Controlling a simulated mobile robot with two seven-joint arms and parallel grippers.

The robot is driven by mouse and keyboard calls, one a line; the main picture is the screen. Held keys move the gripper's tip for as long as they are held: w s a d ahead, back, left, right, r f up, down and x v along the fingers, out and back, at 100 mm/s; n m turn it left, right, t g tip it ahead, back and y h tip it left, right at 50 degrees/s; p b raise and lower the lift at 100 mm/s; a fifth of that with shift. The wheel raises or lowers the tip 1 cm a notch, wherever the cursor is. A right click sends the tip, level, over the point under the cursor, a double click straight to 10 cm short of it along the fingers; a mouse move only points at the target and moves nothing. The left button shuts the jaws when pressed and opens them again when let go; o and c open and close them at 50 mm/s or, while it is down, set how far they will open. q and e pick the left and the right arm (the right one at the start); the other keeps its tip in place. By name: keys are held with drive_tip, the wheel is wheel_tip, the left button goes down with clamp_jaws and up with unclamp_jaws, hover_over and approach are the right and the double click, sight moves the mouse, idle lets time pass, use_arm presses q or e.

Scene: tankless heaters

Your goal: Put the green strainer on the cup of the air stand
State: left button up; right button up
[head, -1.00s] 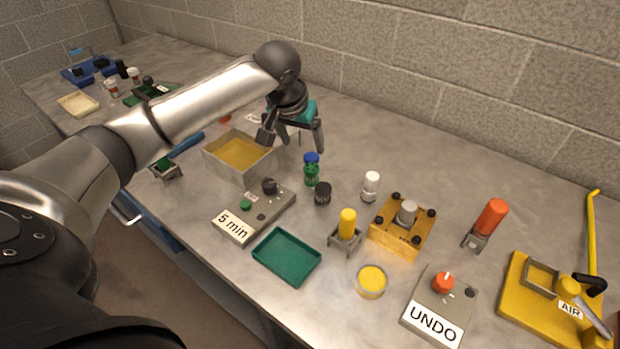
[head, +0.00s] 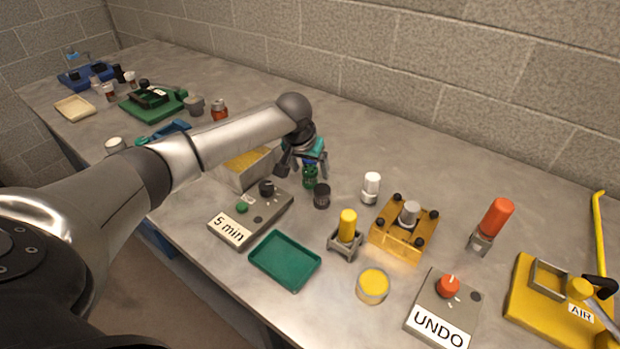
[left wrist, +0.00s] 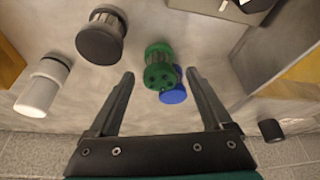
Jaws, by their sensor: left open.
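A green piece with holes in its top (head: 309,179), which looks like the strainer, stands on the bench below my left gripper (head: 304,168). In the left wrist view it (left wrist: 158,66) shows between the tips of my open, empty left gripper (left wrist: 160,76). A blue cap (left wrist: 174,94) shows right beside it. I cannot tell whether the fingers reach down around it. The yellow air stand (head: 528,306) is at the far right, with a small yellow cup-like part (head: 580,288) by its AIR label. My right gripper is not in view.
A yellow-filled bin (head: 236,180) is on the left. A 5 min box (head: 236,225), yellow block (head: 393,238) and UNDO box (head: 440,318) stand nearer the front.

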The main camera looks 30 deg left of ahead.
use_arm(q)
clamp_jaws()
idle(0.7)
